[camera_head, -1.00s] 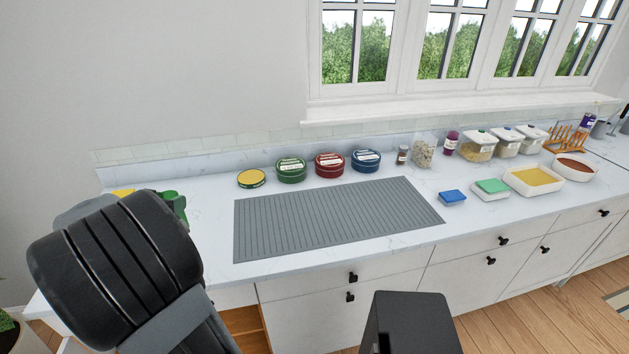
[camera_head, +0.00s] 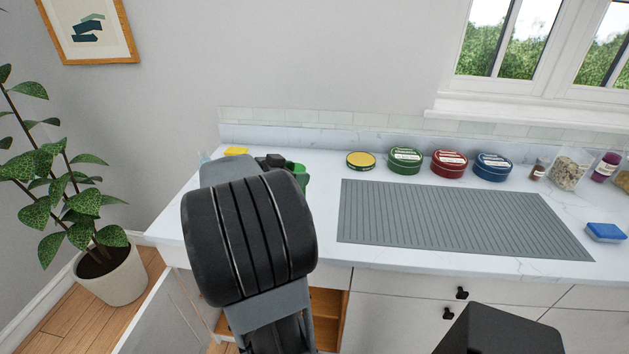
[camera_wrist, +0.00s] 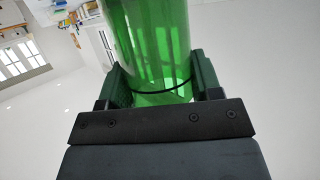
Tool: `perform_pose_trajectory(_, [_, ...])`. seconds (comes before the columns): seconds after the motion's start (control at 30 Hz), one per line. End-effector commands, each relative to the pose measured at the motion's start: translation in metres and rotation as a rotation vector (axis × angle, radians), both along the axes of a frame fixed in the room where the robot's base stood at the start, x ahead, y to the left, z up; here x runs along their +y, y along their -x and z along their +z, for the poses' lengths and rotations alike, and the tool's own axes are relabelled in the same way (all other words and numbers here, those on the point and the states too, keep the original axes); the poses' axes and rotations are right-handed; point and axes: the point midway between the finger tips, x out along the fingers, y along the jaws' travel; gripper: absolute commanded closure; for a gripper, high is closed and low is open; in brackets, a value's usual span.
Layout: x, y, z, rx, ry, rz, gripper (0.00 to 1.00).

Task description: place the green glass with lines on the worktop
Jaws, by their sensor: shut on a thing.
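The green glass (camera_wrist: 150,45) fills the upper middle of the wrist view, see-through, with a dark line round it. My gripper (camera_wrist: 155,80) is shut on it, one finger on each side. In the head view my arm hides most of the glass; a bit of green (camera_head: 301,175) shows at the right of my wrist, over the left part of the worktop. The white marbled worktop (camera_head: 327,165) runs along the wall. I cannot tell whether the glass touches it.
A grey ribbed mat (camera_head: 450,220) covers the worktop's middle. A yellow-topped tin (camera_head: 361,161), a green tin (camera_head: 405,160), a red tin (camera_head: 449,163) and a blue tin (camera_head: 492,167) stand behind it. A yellow item (camera_head: 236,150) lies at back left. A potted plant (camera_head: 110,270) stands left.

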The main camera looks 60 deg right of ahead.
Motion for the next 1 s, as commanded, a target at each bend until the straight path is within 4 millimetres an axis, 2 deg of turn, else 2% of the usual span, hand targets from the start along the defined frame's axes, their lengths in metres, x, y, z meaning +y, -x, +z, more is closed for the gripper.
perform_pose_trajectory(0.33, [-0.070,-0.046,-0.038,0.002,-0.002,0.000,0.83])
perform_pose_trajectory(0.4, [-0.078,-0.052,-0.054,0.003,-0.003,-0.001,0.83])
perform_pose_trajectory(0.6, [-0.096,-0.064,-0.079,0.001,0.000,0.001,0.83])
perform_pose_trajectory(1.0, [-0.108,-0.072,-0.098,0.001,-0.001,0.002,0.83])
